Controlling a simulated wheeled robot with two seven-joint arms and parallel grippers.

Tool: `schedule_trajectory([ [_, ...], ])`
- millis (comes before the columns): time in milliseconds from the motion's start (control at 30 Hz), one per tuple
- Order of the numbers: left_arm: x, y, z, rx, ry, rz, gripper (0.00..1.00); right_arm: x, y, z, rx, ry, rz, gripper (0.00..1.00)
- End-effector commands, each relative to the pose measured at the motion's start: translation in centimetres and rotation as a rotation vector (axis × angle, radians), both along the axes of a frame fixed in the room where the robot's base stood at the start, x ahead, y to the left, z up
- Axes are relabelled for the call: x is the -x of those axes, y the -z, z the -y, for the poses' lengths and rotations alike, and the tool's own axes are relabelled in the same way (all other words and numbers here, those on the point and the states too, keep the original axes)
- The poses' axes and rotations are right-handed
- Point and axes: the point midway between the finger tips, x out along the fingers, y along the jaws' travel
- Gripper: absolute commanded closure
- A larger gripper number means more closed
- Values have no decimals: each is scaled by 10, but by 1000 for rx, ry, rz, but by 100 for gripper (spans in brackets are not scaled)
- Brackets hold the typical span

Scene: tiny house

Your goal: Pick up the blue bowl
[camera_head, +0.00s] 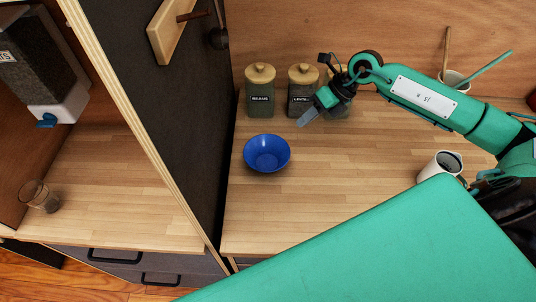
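The blue bowl (267,154) stands upright on the wooden counter, near the dark partition, and looks empty. My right gripper (308,117) is above and to the right of the bowl, in front of the jars, and apart from the bowl. Its fingers point down and to the left. I see them nearly edge-on, so their opening does not show. My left gripper is not in the picture.
Several lidded jars (260,92) stand behind the bowl. A dark partition (180,105) rises to its left. A white mug (440,165) stands at the right under my arm. The counter (330,190) in front of the bowl is clear.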

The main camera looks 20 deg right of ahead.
Motion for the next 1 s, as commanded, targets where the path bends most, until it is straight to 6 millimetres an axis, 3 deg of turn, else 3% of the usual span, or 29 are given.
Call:
schedule_trajectory([
  [133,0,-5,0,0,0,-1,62,-1,10,0,32,-5,-12,83],
  [500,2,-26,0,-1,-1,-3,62,-12,61,-35,28,-3,-11,83],
  [733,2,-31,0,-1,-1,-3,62,-14,73,-43,29,-3,-10,83],
  [1000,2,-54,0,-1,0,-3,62,-17,97,-64,28,-3,-11,83],
])
